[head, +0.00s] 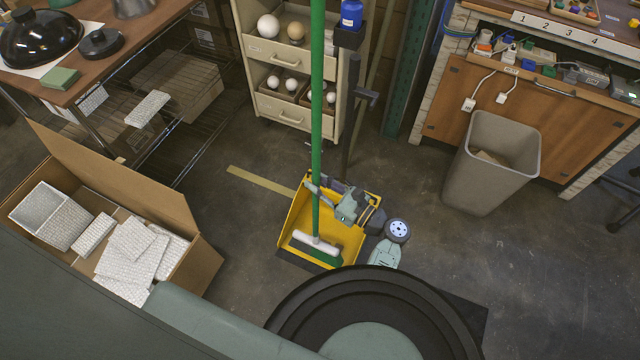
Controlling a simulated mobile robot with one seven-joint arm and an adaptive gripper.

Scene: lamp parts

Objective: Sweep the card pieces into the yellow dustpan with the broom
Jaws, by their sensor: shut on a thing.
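The broom has a long green handle (316,90) and a white head with green bristles (318,247). It stands nearly upright, its head low over the front part of the yellow dustpan (289,228). I cannot tell whether the bristles touch the pan. The dustpan sits on the floor with its dark lip toward me. My gripper (318,192) is shut on the broom handle, above the pan, and hides part of its right side. No card pieces can be made out on the open floor; any under the broom head or my body are hidden.
A cardboard box (110,185) with white blocks stands at left. A grey waste bin (490,165) stands at right, before a workbench (540,120). A drawer cabinet (280,70) is behind. A yellow strip (260,181) lies on the floor.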

